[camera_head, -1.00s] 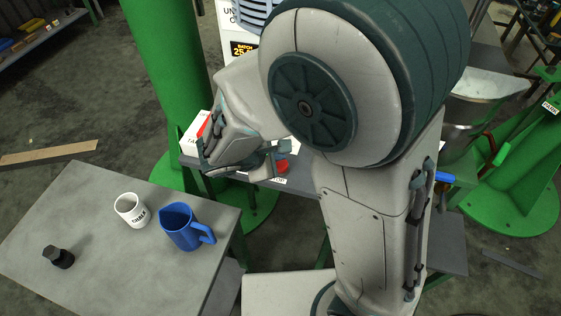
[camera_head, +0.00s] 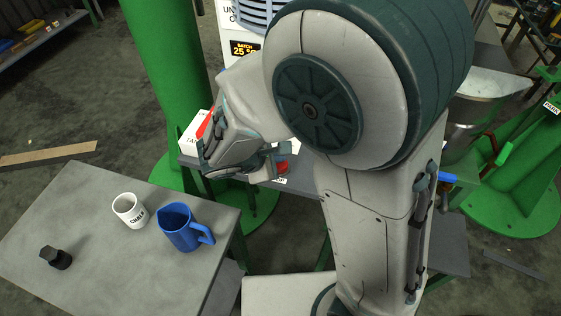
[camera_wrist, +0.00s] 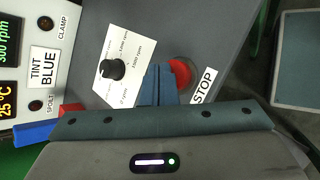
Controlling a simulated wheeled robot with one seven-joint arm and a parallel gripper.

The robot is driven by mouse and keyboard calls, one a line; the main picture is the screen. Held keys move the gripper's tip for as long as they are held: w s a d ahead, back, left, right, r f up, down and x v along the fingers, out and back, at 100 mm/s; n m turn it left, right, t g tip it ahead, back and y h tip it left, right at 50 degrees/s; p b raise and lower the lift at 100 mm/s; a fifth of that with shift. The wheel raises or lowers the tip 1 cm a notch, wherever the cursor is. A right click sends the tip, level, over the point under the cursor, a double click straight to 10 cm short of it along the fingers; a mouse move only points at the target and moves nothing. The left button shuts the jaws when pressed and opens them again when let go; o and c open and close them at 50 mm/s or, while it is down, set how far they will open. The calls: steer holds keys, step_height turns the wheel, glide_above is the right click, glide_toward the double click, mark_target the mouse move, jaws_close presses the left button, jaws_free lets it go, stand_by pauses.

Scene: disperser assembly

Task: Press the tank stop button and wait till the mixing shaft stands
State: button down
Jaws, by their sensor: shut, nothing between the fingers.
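The round red stop button (camera_wrist: 181,73) sits on the grey panel beside a white STOP label (camera_wrist: 203,85). It also shows in the head view (camera_head: 283,168), just right of my gripper's end. My gripper (camera_wrist: 158,84) is shut and empty. Its fingertips overlap the button's left edge in the wrist view; I cannot tell whether they touch or press it. A green display (camera_wrist: 8,42) at the wrist view's left edge reads 300 rpm. The mixing shaft cannot be made out in either view.
A black dial knob (camera_wrist: 112,68) on a white rpm scale is left of the button. A table (camera_head: 90,260) at the lower left carries a white mug (camera_head: 130,211), a blue jug (camera_head: 182,230) and a black object (camera_head: 56,258). A green column (camera_head: 168,80) stands behind.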

mark_target(278, 165)
steer(key=shift+f+b, duration=0.85)
steer(key=shift+f, duration=0.05)
stand_by(0.5)
steer(key=shift+r, duration=0.15)
steer(key=shift+r+p, duration=0.95)
steer(key=shift+r, duration=0.2)
step_height(278, 165, up, 5)
steer(key=p, duration=0.4)
steer(key=shift+r, duration=0.1)
steer(key=shift+d, duration=0.1)
stand_by(0.5)
